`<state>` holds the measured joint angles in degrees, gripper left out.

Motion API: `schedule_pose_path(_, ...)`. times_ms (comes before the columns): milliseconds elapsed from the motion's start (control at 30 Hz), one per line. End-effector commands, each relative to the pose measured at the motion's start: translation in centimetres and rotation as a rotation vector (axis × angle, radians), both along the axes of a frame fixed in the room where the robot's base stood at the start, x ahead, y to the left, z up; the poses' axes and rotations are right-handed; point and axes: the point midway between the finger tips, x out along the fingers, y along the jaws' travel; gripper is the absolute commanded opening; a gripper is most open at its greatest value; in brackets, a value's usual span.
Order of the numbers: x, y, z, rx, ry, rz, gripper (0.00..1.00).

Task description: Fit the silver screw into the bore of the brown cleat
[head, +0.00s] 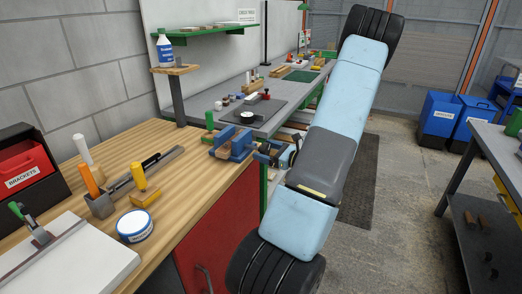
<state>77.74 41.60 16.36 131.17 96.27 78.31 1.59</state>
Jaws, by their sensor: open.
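A brown block (223,153), which may be the cleat, sits at the jaws of a blue vise (238,140) at the far right corner of the wooden bench. Its bore is too small to make out. I cannot pick out the silver screw. My gripper (262,152) is small and partly hidden by my arm. It is open, just right of the vise, near the bench's edge. I cannot tell whether it touches anything.
The wooden bench (186,220) carries a tool holder (100,205), a blue-and-white tin (134,226), a yellow-handled tool (144,194) and a red brackets bin (22,169). A grey bench (205,101) stands behind. Blue bins (438,118) stand right, beyond open floor.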

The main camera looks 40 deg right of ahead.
Motion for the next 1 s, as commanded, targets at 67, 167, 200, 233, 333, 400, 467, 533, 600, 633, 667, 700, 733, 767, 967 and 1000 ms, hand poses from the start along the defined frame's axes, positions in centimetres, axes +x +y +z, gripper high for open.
schedule_pose_path(67, 0.9, 0.3, 0.0, -0.001, 0.0, 0.001, 0.88)
schedule_pose_path(167, 1.7, 0.5, 0.0, -0.001, 0.0, 0.001, 0.88)
schedule_pose_path(200, 1.9, 0.6, 0.0, -0.001, 0.0, 0.001, 0.88)
schedule_pose_path(233, 2.0, 0.6, 0.0, -0.001, 0.0, 0.001, 0.88)
schedule_pose_path(333, 2.2, 0.7, 0.0, -0.001, 0.0, 0.0, 0.88)
schedule_pose_path(400, 2.3, 0.7, 0.0, -0.001, 0.0, 0.0, 0.88)
schedule_pose_path(467, 2.3, 0.7, 0.0, -0.001, 0.0, 0.0, 0.88)
schedule_pose_path(533, 2.3, 0.7, 0.0, -0.001, 0.0, 0.0, 0.88)
schedule_pose_path(600, 2.3, 0.7, 0.0, -0.001, 0.0, 0.0, 0.85)
schedule_pose_path(633, 2.3, 0.7, 0.0, -0.001, 0.0, 0.0, 0.82)
schedule_pose_path(667, 2.3, 0.7, 0.0, -0.001, 0.0, 0.0, 0.79)
schedule_pose_path(700, 2.3, 0.7, 0.0, -0.001, 0.0, 0.0, 0.75)
schedule_pose_path(733, 2.2, 0.7, 0.0, -0.001, 0.0, 0.0, 0.72)
schedule_pose_path(767, 2.2, 0.7, 0.0, -0.001, 0.0, 0.0, 0.7)
schedule_pose_path(967, 2.2, 0.6, 0.0, -0.001, 0.0, 0.0, 0.5)
schedule_pose_path(1000, 2.2, 0.6, 0.0, -0.001, 0.0, 0.0, 0.47)
